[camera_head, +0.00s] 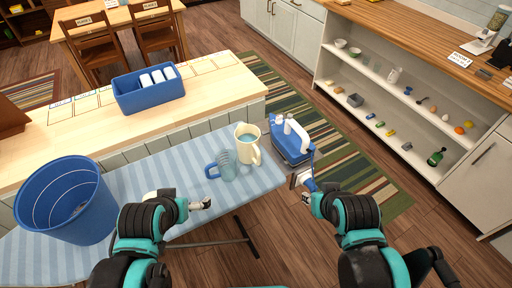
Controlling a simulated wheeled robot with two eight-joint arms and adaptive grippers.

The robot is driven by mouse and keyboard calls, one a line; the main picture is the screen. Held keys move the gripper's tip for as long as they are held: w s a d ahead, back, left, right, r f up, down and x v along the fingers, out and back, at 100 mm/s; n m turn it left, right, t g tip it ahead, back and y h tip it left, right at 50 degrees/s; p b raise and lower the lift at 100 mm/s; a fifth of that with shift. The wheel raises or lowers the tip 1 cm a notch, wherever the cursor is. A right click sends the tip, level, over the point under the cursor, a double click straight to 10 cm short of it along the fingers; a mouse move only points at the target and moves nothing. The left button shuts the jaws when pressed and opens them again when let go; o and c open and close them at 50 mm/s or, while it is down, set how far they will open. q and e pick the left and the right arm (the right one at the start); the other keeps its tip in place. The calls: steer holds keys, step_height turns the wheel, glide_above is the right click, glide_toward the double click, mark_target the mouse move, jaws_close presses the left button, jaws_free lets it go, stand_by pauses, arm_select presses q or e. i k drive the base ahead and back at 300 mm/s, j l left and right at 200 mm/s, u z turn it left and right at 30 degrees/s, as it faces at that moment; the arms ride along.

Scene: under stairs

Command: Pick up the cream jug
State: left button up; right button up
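The cream jug (243,132) stands upright on the striped ironing board, near its right end, with pale blue contents showing at its open top. Its handle (257,154) faces toward the lower right. My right gripper (302,188) is off to the right, beyond the board's edge and below the iron. Neither gripper touches the jug. The fingers are too small to tell open from shut.
A blue and white iron (290,148) stands right of the jug. A large blue bucket (64,203) sits on the board's left (150,180). Behind is a wooden counter (215,92) with a blue bin (148,98). Open shelves (390,95) with small items stand at right.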

mark_target(247, 136)
steer(key=u, duration=1.8)
steer(key=z, duration=1.35)
steer(key=i+j+z, duration=0.2)
steer(key=i, duration=0.15)
